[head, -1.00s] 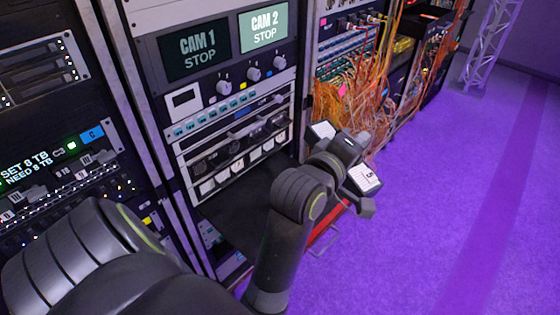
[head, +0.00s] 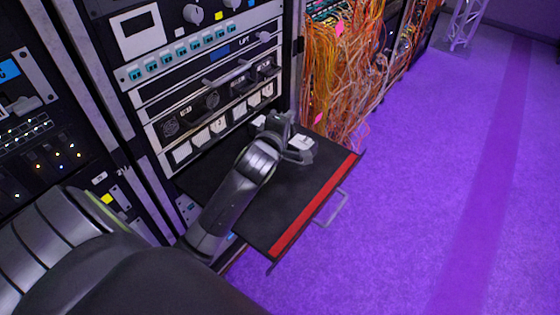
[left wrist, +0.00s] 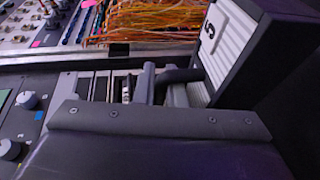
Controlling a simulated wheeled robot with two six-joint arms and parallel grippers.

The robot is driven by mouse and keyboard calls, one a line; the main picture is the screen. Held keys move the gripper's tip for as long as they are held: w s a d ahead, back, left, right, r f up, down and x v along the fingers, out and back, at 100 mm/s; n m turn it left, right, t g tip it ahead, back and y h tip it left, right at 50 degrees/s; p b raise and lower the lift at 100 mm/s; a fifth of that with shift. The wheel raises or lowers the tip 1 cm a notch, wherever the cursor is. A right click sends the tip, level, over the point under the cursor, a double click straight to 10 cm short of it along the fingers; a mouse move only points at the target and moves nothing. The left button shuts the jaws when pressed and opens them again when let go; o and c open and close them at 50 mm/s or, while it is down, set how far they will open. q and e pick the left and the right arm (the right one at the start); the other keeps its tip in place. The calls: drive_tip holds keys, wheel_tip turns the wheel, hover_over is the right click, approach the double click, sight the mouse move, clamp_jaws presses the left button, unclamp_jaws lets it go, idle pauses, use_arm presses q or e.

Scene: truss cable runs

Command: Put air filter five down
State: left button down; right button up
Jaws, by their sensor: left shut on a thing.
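Air filter five (head: 302,147) is a flat piece with a white face, partly hidden behind my left gripper (head: 284,133) in the head view. In the left wrist view the filter (left wrist: 213,48) shows at upper right with a ribbed white face, a dark frame and the number 5, tilted in the picture. My left gripper's fingers (left wrist: 165,82) are shut on it. The filter appears over the far right part of a pulled-out black shelf (head: 285,195) with a red front strip. Whether it touches the shelf cannot be told. My right gripper is not in view.
The shelf has a metal handle (head: 333,207) in front and much bare surface. A rack front with knobs and white-faced modules (head: 200,143) stands behind it. Orange cables (head: 350,75) hang at the right. The purple floor (head: 440,180) is open.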

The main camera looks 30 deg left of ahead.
use_arm(q)
wheel_tip(320, 180, down, 5)
drive_tip(key=shift+r, duration=0.1)
wheel_tip(320, 180, down, 3)
drive_tip(key=shift+r+b, duration=0.2)
drive_tip(key=shift+b, duration=0.3)
drive_tip(key=shift+f, duration=0.35)
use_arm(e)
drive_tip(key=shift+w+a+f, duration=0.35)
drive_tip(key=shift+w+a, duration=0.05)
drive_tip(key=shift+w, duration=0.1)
use_arm(q)
drive_tip(key=shift+f, duration=0.1)
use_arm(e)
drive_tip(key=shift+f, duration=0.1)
use_arm(q)
drive_tip(key=c, duration=1.5)
unclamp_jaws()
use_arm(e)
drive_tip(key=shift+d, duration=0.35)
